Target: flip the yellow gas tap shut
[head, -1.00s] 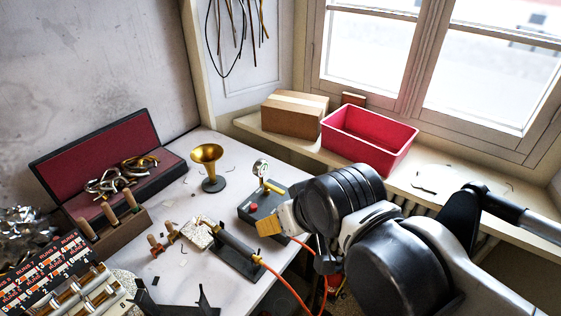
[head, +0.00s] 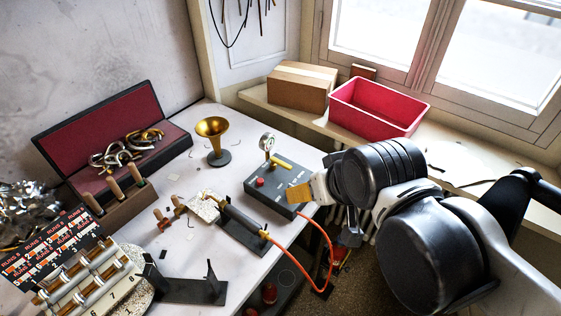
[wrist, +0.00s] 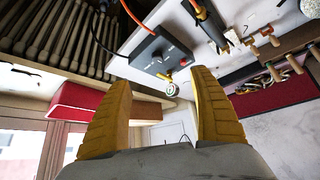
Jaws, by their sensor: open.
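The yellow gas tap (head: 281,163) is a short lever on the top of a dark grey box (head: 262,197), beside a round dial gauge (head: 267,142) and a red knob. In the wrist view the tap (wrist: 166,75) shows at the box's edge, ahead of and between my fingers. My gripper (head: 299,193) has yellow ribbed fingers. It is open and empty, near the right end of the box in the head view. In the wrist view my gripper's fingers (wrist: 161,80) stand wide apart. I cannot tell the exact gap to the tap.
A torch (head: 243,220) with an orange hose lies at the box's front left. A brass horn bell (head: 213,130) stands behind left. A red bin (head: 375,112) and cardboard box (head: 298,92) sit on the window sill. An open case (head: 100,140) lies left.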

